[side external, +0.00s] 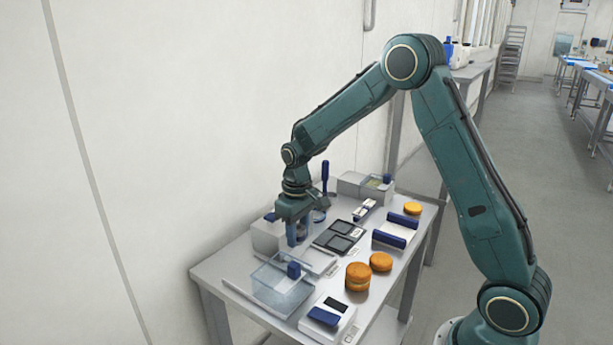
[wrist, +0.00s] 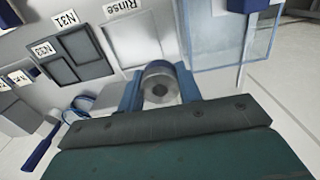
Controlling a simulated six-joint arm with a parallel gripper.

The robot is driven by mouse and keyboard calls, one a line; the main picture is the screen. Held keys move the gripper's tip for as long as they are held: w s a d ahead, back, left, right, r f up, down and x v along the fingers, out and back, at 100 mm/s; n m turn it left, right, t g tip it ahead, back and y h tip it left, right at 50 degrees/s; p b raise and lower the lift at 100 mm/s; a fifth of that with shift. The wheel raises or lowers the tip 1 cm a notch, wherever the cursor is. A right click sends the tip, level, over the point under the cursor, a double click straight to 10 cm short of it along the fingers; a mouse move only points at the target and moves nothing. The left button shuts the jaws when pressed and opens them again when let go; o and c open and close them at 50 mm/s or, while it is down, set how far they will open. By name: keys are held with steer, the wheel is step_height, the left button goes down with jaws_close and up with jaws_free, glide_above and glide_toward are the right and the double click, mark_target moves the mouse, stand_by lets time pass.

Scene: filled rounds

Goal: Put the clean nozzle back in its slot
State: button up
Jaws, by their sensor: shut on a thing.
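My gripper (side external: 297,238) points down over the left part of the bench, and its blue fingers show in the wrist view (wrist: 160,88). It is shut on a round metal nozzle (wrist: 159,86), whose end with a dark central hole faces the wrist camera. A pale tray labelled Rinse (wrist: 138,40) lies just beyond the nozzle in the wrist view. The nozzle's height is unclear.
A clear bin (side external: 275,290) with a blue part stands in front of my gripper. A blue-handled tool (side external: 325,177) stands behind. Orange rounds (side external: 358,276), a blue-rollered device (side external: 390,239) and a white scale-like device (side external: 328,317) occupy the bench's right and front.

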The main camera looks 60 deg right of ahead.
steer(key=s+d+r+m, duration=0.4)
steer(key=s+d+r, duration=0.15)
steer(key=d, duration=0.35)
step_height(320, 180, up, 7)
steer(key=m, duration=0.5)
glide_above(366, 255)
step_height(366, 255, down, 16)
steer(key=shift+f, duration=0.1)
steer(key=shift+f, duration=2.15)
steer(key=shift+f, duration=0.1)
steer(key=o, duration=1.1)
